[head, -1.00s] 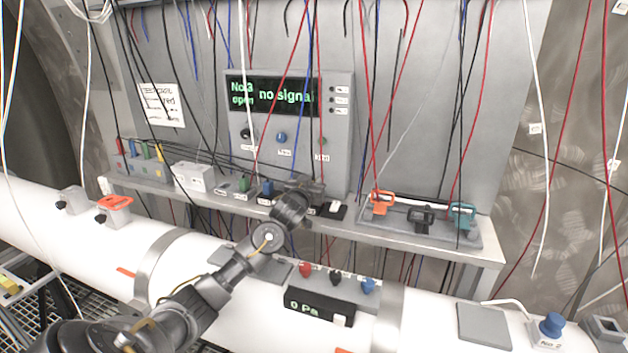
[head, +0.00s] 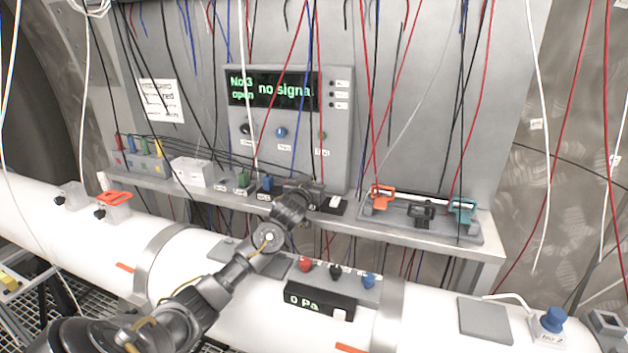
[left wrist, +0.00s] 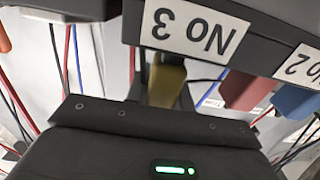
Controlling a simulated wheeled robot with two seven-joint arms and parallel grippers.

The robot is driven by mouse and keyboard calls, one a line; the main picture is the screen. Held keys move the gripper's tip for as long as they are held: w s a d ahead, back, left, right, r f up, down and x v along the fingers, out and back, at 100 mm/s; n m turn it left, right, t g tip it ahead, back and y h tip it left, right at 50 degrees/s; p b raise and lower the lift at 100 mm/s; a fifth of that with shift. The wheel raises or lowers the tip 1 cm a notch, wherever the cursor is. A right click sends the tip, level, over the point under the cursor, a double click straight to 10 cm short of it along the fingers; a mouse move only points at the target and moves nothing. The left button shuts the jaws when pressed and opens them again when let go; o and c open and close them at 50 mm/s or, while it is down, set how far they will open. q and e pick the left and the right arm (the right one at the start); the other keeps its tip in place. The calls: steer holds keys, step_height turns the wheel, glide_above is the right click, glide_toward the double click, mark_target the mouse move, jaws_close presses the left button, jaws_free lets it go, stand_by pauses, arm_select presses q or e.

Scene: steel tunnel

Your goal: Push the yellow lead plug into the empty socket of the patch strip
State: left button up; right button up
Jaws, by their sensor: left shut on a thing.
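The patch strip shows in the head view as small boxes along the shelf, with a green plug (head: 243,180) and a blue plug (head: 266,184) standing in it. My left gripper (head: 310,189) is at the strip, right of the blue plug. In the left wrist view, which is upside down, a yellow plug (left wrist: 168,85) sits between my gripper's body and the box labelled No 3 (left wrist: 195,28). My left gripper is shut on it. The arm hides the plug in the head view. I cannot tell how deep it sits in the socket. My right gripper is not in view.
The display (head: 270,90) reads "No 3 open" and "no signal". A tray (head: 420,222) with orange, black and teal clips lies to the right on the shelf. Many thin wires hang around the arm.

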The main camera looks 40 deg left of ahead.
arm_select(q)
steer(key=shift+f+b, duration=0.3)
steer(key=shift+f, duration=0.35)
steer(key=o, duration=1)
steer(key=shift+o, duration=0.2)
steer(key=p+v, duration=0.3)
steer(key=v, duration=0.3)
steer(key=shift+s+d+r, duration=0.1)
steer(key=shift+s+d, duration=0.05)
steer(key=shift+s, duration=0.15)
steer(key=shift+s+d+p, duration=0.15)
steer(key=shift+s+p, duration=0.15)
steer(key=shift+s, duration=0.15)
steer(key=shift+w, duration=0.1)
